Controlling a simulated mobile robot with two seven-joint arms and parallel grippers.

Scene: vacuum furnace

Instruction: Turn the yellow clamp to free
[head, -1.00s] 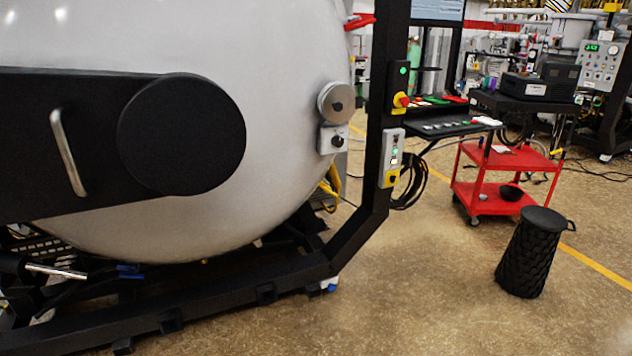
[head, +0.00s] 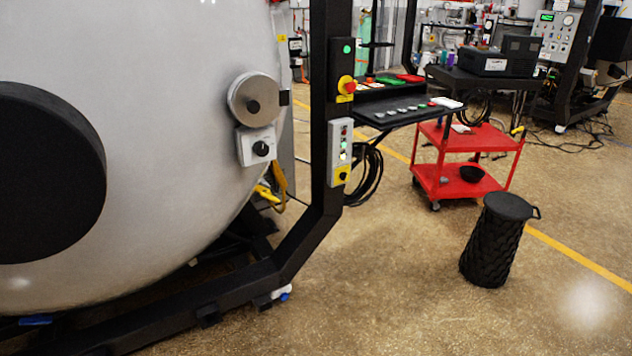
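The grey control box (head: 341,140) on the black post has lit indicators and a yellow-plated black knob (head: 343,173) at its bottom. Its label and the knob's exact setting are too small to read. Yellow parts (head: 270,194) also show behind the lower right edge of the furnace vessel (head: 180,120). I cannot tell from the picture which yellow thing is the clamp control. Neither of my grippers is in view.
A red button (head: 346,84) on a yellow base sits higher on the black post (head: 320,200). A control shelf (head: 400,115) juts out to its right. A red cart (head: 465,150) and a black bin (head: 490,245) stand on the right. The floor before the post is clear.

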